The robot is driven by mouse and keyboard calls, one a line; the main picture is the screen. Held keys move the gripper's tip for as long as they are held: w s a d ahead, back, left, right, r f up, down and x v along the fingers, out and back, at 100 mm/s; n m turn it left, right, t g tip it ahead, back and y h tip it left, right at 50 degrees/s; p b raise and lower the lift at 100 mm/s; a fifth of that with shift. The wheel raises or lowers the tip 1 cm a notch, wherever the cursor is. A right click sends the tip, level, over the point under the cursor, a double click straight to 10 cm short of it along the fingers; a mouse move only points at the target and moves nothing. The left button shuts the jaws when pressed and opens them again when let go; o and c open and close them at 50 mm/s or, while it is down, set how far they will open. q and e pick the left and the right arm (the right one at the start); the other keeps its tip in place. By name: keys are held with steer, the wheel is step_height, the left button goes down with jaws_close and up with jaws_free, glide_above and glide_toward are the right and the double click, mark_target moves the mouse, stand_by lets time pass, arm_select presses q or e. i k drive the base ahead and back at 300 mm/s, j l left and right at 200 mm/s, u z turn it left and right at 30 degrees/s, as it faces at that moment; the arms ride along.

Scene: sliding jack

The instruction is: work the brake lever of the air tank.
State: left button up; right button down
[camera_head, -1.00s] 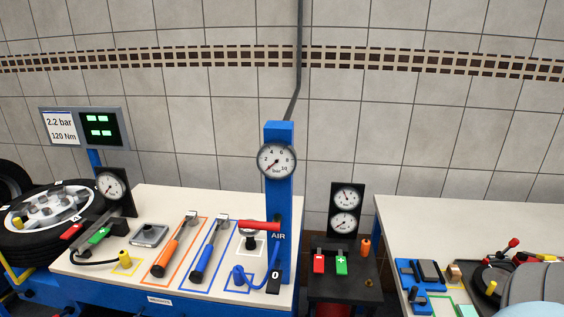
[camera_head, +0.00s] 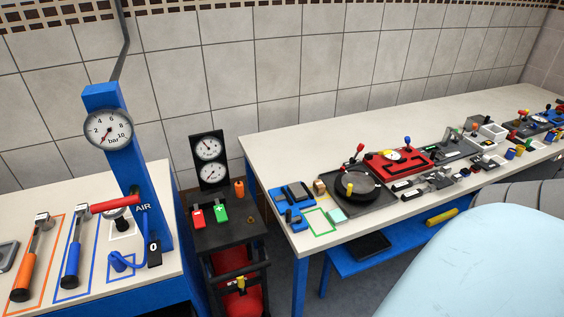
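A red tank (camera_head: 247,302) stands low between the two benches, partly hidden under a black stand (camera_head: 232,236). A small yellow part (camera_head: 241,283) sits at the tank's front. On the stand's top are a red block (camera_head: 198,217), a green block (camera_head: 221,213) and an orange knob (camera_head: 239,188). A black panel with two round gauges (camera_head: 209,160) rises behind them. I cannot tell which part is the brake lever. Neither gripper shows in this view.
A blue AIR post with a gauge (camera_head: 108,129) and a red handle (camera_head: 116,204) stands on the left bench (camera_head: 190,262), near orange and blue tools. The right bench (camera_head: 277,150) holds a round black dish (camera_head: 357,186), a red tray (camera_head: 398,160) and many small parts. A narrow gap separates the benches.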

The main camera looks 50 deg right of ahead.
mark_target(241, 284)
steer(key=z, duration=1)
steer(key=i+l, duration=0.1)
steer(key=l, duration=0.25)
steer(key=i+l+z, duration=0.15)
steer(key=l, duration=0.2)
steer(key=i+l, duration=0.1)
steer(key=l, duration=0.2)
steer(key=i+l+z, duration=0.15)
steer(key=l, duration=0.2)
